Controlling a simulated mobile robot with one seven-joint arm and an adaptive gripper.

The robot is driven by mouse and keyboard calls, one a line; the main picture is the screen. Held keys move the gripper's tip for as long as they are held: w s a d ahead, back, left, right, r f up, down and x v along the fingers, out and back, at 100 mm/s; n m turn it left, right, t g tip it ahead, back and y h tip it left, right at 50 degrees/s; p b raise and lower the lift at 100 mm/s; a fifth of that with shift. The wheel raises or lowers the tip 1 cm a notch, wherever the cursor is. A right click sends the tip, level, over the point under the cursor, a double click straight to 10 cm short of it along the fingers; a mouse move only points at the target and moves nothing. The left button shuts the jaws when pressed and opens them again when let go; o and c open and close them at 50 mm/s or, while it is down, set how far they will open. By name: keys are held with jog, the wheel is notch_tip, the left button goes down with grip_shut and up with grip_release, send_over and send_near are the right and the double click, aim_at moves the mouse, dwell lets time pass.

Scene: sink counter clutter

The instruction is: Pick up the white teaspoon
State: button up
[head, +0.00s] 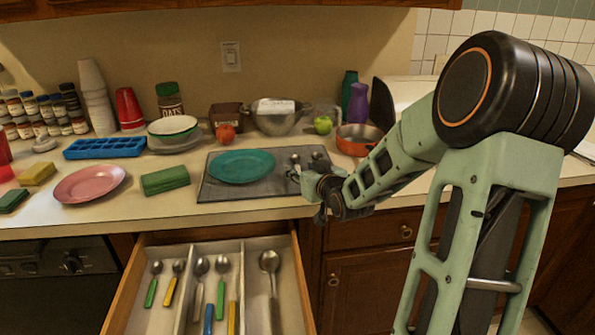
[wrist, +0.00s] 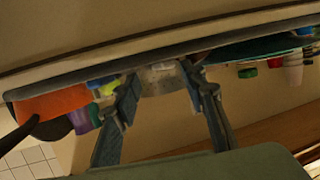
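The open drawer (head: 125,300) holds several spoons. In its middle compartment, a spoon with a pale handle (head: 198,293) looks like the white teaspoon; the handle's exact shade is hard to tell. Beside it lie a green-handled spoon (head: 221,288), a blue handle (head: 208,320) and a yellow handle (head: 233,318). My gripper (head: 322,208) is at the counter's front edge, above and right of the drawer. In the wrist view, my gripper (wrist: 163,73) has its fingers spread with nothing held between them. The teaspoon is not seen in the wrist view.
The left compartment holds green-handled (head: 152,284) and yellow-handled (head: 174,282) spoons; the right holds a large metal spoon (head: 270,280). A teal plate (head: 242,166) and small metal utensils (head: 296,162) lie on a grey mat (head: 225,193) behind my gripper. Space above the drawer is clear.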

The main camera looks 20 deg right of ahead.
aim_at(297, 167)
jog(key=shift+x, duration=1.35)
jog(key=shift+c, duration=0.6)
jog(key=shift+s+f, duration=0.1)
grip_shut()
